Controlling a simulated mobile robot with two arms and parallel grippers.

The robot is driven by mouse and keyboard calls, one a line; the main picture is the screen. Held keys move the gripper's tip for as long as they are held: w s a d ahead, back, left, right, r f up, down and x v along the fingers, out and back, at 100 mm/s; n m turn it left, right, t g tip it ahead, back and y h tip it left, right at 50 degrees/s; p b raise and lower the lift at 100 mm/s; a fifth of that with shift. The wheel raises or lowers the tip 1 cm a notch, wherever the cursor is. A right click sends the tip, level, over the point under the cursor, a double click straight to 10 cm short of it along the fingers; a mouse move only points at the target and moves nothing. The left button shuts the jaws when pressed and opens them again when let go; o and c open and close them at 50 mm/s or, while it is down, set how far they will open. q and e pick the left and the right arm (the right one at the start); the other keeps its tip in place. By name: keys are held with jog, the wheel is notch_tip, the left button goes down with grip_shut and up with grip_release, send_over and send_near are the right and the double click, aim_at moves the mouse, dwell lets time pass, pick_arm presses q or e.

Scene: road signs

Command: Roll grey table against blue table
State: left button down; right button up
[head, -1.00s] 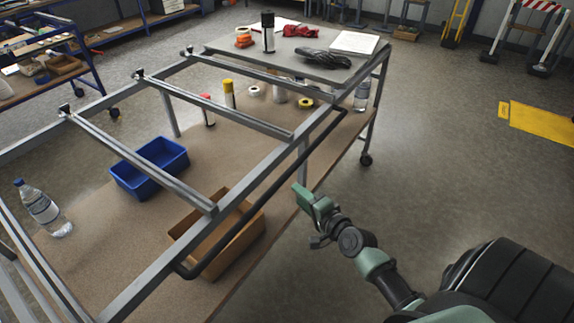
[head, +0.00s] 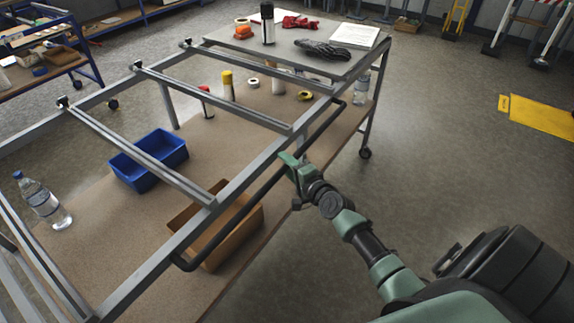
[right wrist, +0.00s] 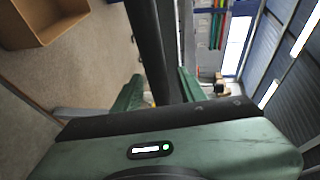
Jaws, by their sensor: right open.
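The grey table (head: 268,58) is a wheeled cart with a grey metal frame, filling the left and middle of the head view. A black bar handle (head: 238,213) runs along its near right side. The blue table (head: 84,50) stands at the upper left, apart from the grey one. My right gripper (head: 289,162) is open at the handle, about midway along it. In the right wrist view the black bar (right wrist: 148,45) passes between the two green fingers (right wrist: 158,92), which are not closed on it. My left gripper is not in view.
The lower shelf holds a blue bin (head: 148,160), a cardboard box (head: 235,235), a water bottle (head: 43,200) and several cans and tape rolls. A black can (head: 267,24), gloves and paper lie on top. Floor on the right is clear up to a yellow mat (head: 540,117).

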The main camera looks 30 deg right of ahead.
grip_shut()
jog(key=shift+f, duration=0.1)
dwell(1.2)
